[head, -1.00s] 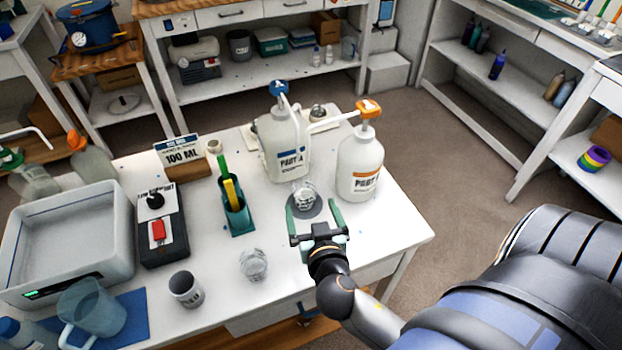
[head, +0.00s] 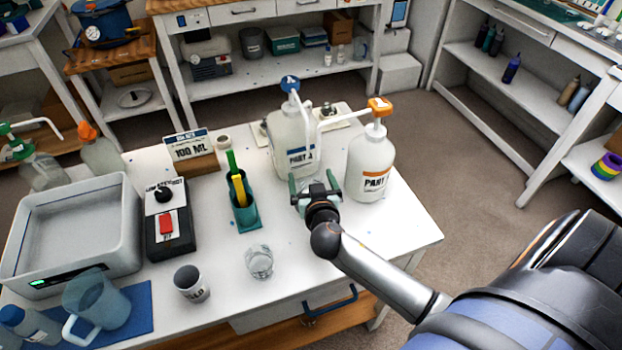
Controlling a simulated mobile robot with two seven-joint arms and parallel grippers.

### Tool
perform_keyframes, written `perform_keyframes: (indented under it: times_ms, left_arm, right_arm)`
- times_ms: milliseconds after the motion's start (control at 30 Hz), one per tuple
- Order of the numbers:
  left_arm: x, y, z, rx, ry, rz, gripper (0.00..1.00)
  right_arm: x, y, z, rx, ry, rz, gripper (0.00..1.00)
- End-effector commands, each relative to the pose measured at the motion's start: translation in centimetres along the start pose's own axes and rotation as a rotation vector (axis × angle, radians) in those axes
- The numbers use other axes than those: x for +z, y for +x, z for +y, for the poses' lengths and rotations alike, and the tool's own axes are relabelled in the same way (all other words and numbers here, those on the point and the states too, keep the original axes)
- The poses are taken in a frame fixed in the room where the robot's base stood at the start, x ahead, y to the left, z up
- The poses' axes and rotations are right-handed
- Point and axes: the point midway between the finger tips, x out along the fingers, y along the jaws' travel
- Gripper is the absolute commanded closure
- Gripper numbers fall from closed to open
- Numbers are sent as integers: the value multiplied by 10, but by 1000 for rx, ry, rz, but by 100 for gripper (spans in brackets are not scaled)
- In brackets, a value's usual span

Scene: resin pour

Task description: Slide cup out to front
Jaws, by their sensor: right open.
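My right gripper (head: 313,181) is open at the pump bottles, its fingers pointing to the back of the table. The clear cup under the spouts is mostly or wholly hidden behind the gripper, so I cannot tell whether the fingers touch it. The white PART A bottle (head: 285,138) with a blue pump stands behind and left of the gripper. The white PART B bottle (head: 370,165) with an orange pump stands to its right. A second clear cup (head: 259,262) stands empty-looking near the table's front. My left gripper is out of view.
White tabletop (head: 300,262) is clear between the second cup and the right edge.

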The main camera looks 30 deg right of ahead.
Motion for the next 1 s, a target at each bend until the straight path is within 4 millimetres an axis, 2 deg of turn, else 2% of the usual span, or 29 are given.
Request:
perform_keyframes:
  times_ms: [367, 1000]
  left_arm:
    - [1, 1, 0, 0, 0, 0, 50]
    - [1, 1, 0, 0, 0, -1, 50]
  right_arm:
    - [0, 5, 0, 0, 0, 0, 0]
    - [0, 4, 0, 0, 0, 0, 71]
